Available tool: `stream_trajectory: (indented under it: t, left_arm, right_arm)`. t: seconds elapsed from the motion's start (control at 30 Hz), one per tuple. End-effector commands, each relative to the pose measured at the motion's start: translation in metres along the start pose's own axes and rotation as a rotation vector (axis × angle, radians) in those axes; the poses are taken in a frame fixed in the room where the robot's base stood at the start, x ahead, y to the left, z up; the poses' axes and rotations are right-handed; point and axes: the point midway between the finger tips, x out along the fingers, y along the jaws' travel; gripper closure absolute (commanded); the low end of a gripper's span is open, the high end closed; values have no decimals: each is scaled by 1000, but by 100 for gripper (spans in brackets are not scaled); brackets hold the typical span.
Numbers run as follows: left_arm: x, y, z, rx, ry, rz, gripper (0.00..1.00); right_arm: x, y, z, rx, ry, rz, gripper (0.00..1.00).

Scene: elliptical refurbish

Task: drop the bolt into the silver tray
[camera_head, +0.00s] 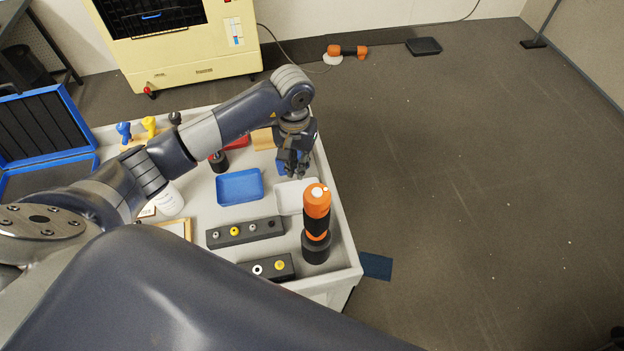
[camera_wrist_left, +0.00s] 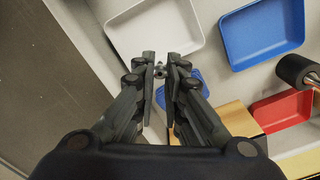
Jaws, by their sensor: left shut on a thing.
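The silver tray (camera_head: 287,204) is a shallow, pale grey-white tray near the right edge of the worktop, partly hidden by my left gripper and an orange tool. It shows at the top of the left wrist view (camera_wrist_left: 150,28). My left gripper (camera_head: 294,172) points down over the worktop, close to the tray's far edge in the head view. In the left wrist view, its fingers (camera_wrist_left: 160,72) are shut on a small grey bolt (camera_wrist_left: 160,72), mostly hidden between the fingertips. The height of the bolt above the worktop is hard to tell. My right gripper is out of view.
A blue tray (camera_head: 240,187) lies left of the silver tray. An orange-and-black tool (camera_head: 316,210) stands upright at the right edge. A red tray (camera_wrist_left: 285,112) and a wooden block (camera_wrist_left: 238,118) are nearby. A dark block with fasteners (camera_head: 245,232) lies in front.

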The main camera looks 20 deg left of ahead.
Motion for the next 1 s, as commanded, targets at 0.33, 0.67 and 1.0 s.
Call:
stream_trajectory:
  t: [0.33,0.67,1.0]
  left_arm:
    - [42,0,2,-1,-5,0,100]
    - [58,-1,1,0,-2,-1,100]
    - [57,-1,1,0,-1,-1,66]
  right_arm:
    - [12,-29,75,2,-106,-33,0]
    - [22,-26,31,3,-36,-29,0]
    - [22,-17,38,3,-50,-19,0]
